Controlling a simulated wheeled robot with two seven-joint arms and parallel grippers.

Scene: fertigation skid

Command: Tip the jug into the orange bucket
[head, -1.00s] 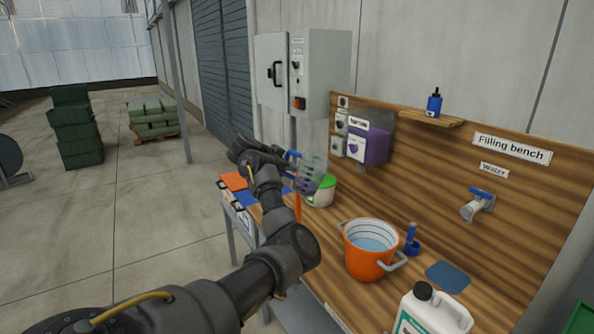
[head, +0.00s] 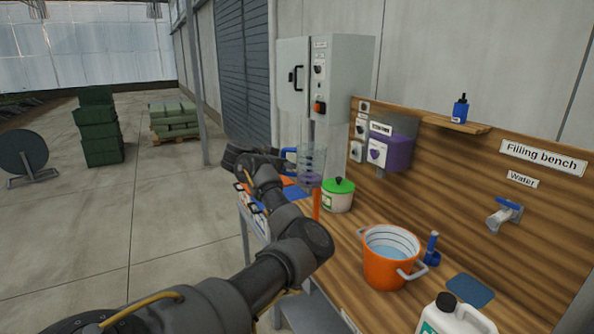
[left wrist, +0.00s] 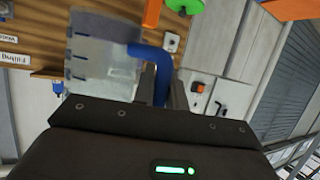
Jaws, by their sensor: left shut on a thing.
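The clear jug (head: 312,160) with a blue handle (head: 290,153) is held up beyond the bench's left part, with a purple content low inside it. It looks about upright. My left gripper (head: 280,162) is shut on its handle. The left wrist view shows the clear jug wall (left wrist: 100,60) and blue handle (left wrist: 155,62) just beyond my gripper. The orange bucket (head: 386,270) stands on the bench, right of and nearer than the jug, with pale blue liquid inside. The jug is well apart from it. My right gripper is not in view.
A green-lidded tub (head: 338,198) stands between jug and bucket. A purple dispenser (head: 392,152) and a water tap (head: 505,214) are on the back board.

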